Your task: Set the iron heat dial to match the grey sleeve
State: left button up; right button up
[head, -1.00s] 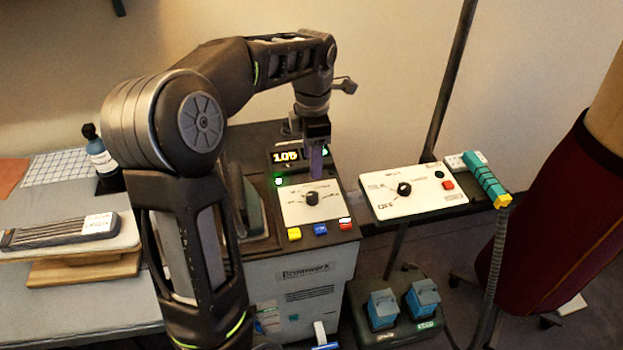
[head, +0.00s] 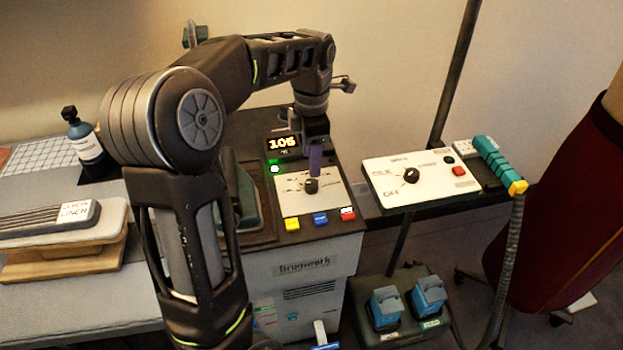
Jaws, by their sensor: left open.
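The heat dial (head: 311,186) is a small black knob on a white plate with printed marks, on top of the grey machine; I cannot read its marks. A lit display (head: 283,143) behind it reads about 105. My left gripper (head: 315,168) points down just above and behind the dial, open; its fingers partly hide the plate. I cannot tell whether they touch the knob. The grey striped sleeve (head: 35,220) lies on a padded board at the left, with a white tag (head: 78,213) that seems to read "LINEN". My right gripper is not in view.
Yellow (head: 292,224), blue (head: 320,219) and red (head: 348,214) buttons line the machine's front edge. A second white panel (head: 422,178) with its own black knob stands right, beside a teal handle (head: 499,163).

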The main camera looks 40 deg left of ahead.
aim_at(311, 182)
pick_arm(q)
notch_tip(311, 182, down, 8)
jog(key=shift+r, duration=0.2)
jog(key=shift+c, duration=0.3)
grip_shut()
dwell(0.4)
